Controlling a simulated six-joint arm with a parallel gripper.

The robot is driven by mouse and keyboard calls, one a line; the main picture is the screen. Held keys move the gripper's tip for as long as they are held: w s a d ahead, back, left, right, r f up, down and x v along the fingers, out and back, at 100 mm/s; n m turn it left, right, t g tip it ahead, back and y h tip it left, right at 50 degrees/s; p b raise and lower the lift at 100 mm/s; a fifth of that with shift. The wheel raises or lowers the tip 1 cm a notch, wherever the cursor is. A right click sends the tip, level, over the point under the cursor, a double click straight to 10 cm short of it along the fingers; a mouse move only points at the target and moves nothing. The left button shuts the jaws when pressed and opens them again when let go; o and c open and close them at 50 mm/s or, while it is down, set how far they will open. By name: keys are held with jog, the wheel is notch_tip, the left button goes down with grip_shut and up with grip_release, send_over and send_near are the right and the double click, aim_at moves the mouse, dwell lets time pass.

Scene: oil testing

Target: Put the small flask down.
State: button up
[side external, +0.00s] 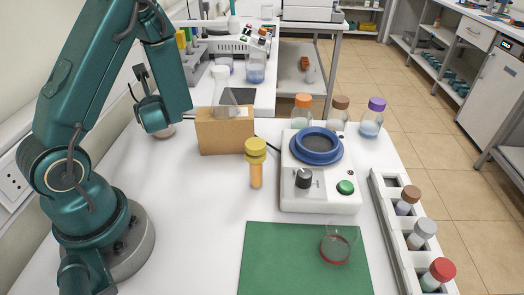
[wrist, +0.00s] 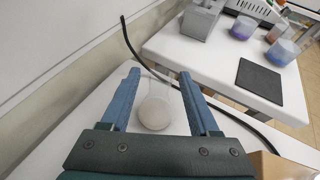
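The small flask (wrist: 153,113) has a pale, round bottom and faint clear glass walls. In the wrist view it appears to stand on the white table, between the two blue fingers of my gripper (wrist: 159,74). The fingers are spread, with a visible gap on each side of its pale bottom. In the side view only a bit of the flask's pale base (side external: 165,131) shows, below my wrist and left of the cardboard-brown box. My wrist hides most of it and the fingertips there.
The brown box (side external: 226,136) stands close right of my gripper. A yellow-capped tube (side external: 256,165), a hotplate with a blue ring (side external: 317,147), capped bottles and a vial rack (side external: 393,225) stand further right. A black cable (wrist: 133,48) runs behind the flask.

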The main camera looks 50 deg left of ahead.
dwell(0.3)
jog(key=shift+d+r, duration=0.1)
jog(key=shift+r, duration=0.1)
jog(key=v, duration=1.1)
jog(key=shift+d, duration=0.4)
jog(key=shift+s+r, duration=0.1)
jog(key=shift+r, duration=0.05)
